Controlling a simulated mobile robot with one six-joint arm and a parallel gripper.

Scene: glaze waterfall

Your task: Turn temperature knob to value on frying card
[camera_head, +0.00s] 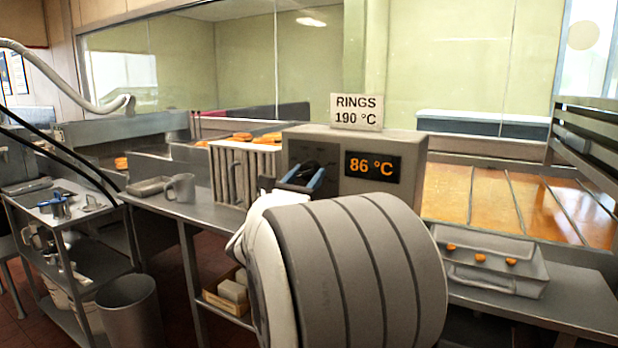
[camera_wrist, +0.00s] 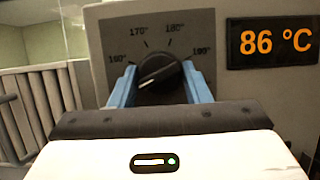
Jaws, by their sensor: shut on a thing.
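The frying card (camera_head: 356,112) stands on top of the fryer box and reads RINGS 190 °C. The black temperature knob (camera_wrist: 160,72) sits on the dark dial plate, with marks around it that look like 160° at left, 170°, 180° and 190° at right. A white line on the knob's face slants down to the left, below the 160° mark. My gripper (camera_wrist: 160,84) is shut on the knob, one blue finger at each side. In the head view my gripper (camera_head: 303,178) is at the panel and the knob is mostly hidden. The orange display (camera_head: 372,167) reads 86 °C.
A basket-like rack (camera_head: 245,172) stands left of the fryer box (camera_head: 408,150). A tray (camera_head: 497,268) with orange pieces is at right. A cart (camera_head: 75,215) and a bin (camera_head: 130,310) stand at left.

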